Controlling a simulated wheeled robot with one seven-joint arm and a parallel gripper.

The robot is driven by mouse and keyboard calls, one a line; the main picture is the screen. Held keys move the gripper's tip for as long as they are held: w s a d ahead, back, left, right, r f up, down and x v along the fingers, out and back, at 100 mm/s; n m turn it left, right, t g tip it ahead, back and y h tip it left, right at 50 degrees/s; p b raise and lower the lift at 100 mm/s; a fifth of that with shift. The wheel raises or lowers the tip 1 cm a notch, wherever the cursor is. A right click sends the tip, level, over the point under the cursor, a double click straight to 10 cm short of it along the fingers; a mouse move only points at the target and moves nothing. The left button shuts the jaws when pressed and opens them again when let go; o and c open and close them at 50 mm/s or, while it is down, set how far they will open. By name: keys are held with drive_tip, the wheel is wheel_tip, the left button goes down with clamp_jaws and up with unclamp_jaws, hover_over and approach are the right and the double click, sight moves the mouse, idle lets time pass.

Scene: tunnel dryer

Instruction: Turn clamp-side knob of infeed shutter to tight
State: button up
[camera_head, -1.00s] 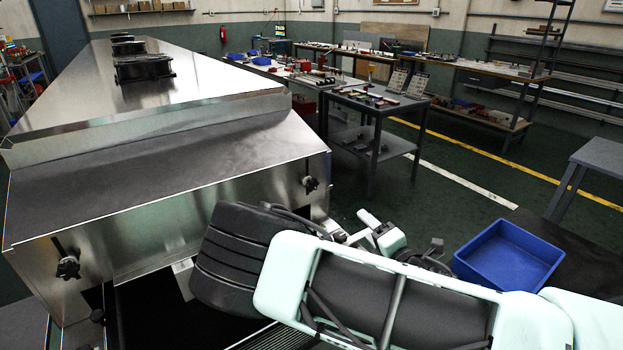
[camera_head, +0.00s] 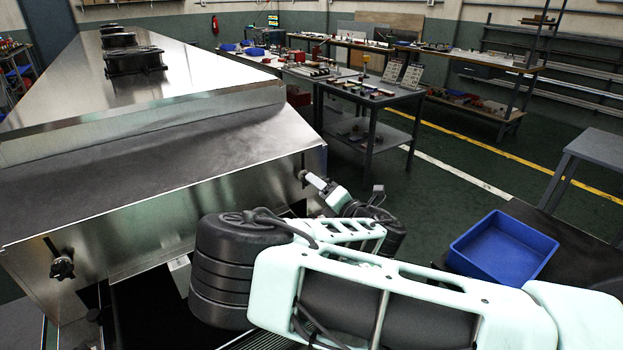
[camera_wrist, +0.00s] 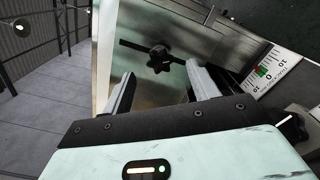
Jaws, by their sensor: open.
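The infeed end of the metal dryer shows two black star knobs on its front face. The left knob (camera_head: 62,267) stands clear of my arm. The right knob (camera_head: 303,175) is at the panel's right end, partly hidden by my gripper (camera_head: 314,181). In the wrist view a black star knob (camera_wrist: 158,58) sits on a dark slot in the shiny panel. My gripper (camera_wrist: 160,74) is open, its two pale fingers pointing at this knob, one to each side and just short of it. Contact cannot be seen. No label shows which knob is clamp-side.
A scale plate (camera_wrist: 268,70) with a green mark is right of the fingers in the wrist view. A blue bin (camera_head: 502,246) stands at the right. A grey table (camera_head: 370,100) with small parts stands behind the arm. Open floor lies between.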

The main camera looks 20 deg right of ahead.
drive_tip(key=shift+p+x, duration=0.3)
drive_tip(key=shift+x, duration=1.85)
drive_tip(key=shift+c, duration=0.3)
drive_tip(key=c, duration=0.9)
drive_tip(key=shift+c, duration=0.2)
drive_tip(key=m+b, duration=1)
drive_tip(key=m, duration=1.4)
drive_tip(key=shift+f, duration=0.1)
drive_tip(key=shift+m+b, duration=0.3)
